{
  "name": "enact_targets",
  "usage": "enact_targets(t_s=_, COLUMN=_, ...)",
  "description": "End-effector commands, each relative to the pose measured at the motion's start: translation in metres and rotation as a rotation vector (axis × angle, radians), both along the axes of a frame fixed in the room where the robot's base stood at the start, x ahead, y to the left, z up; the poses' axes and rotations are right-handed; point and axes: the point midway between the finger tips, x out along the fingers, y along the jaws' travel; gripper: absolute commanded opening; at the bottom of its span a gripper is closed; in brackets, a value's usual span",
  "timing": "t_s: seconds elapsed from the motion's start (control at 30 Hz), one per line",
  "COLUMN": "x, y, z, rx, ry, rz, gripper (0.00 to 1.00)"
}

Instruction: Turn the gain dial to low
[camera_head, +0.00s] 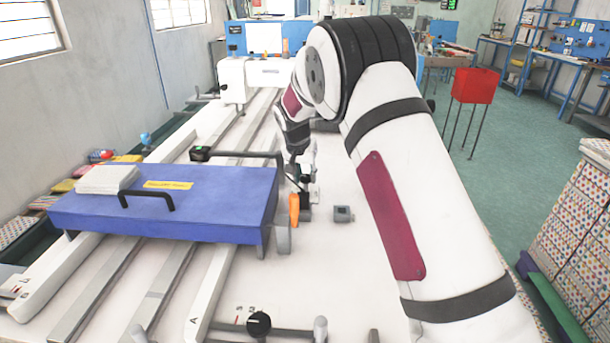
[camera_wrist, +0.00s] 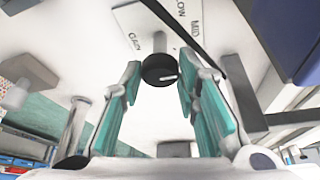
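The gain dial (camera_wrist: 159,70) is a round black knob with a white mark in the wrist view. Its mark lies toward the right side of its face. Behind it is a pale label plate (camera_wrist: 132,20) with the words GAIN, LOW and MID; LOW is partly cut off at the top edge. My gripper (camera_wrist: 158,84) is open, its teal-padded fingers on either side of the dial with gaps visible; I cannot tell the depth between them. In the head view my gripper (camera_head: 299,183) is low over the white table, and the gain dial cannot be made out there.
An orange object (camera_head: 294,209) and a small grey block (camera_head: 343,214) are close by. A black knob (camera_head: 258,323) is at the front. A dark bar (camera_wrist: 200,48) crosses beside the dial.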

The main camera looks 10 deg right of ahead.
Motion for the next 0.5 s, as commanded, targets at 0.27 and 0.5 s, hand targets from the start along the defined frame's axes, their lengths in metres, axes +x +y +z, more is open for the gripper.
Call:
enact_targets(t_s=0.27, x=0.0001, y=-0.0004, z=0.0000, rx=0.001, ry=-0.001, rz=0.021, gripper=0.02)
enact_targets(t_s=0.5, x=-0.0004, y=-0.0020, z=-0.0002, rx=0.002, ry=-0.001, rz=0.131, gripper=0.02)
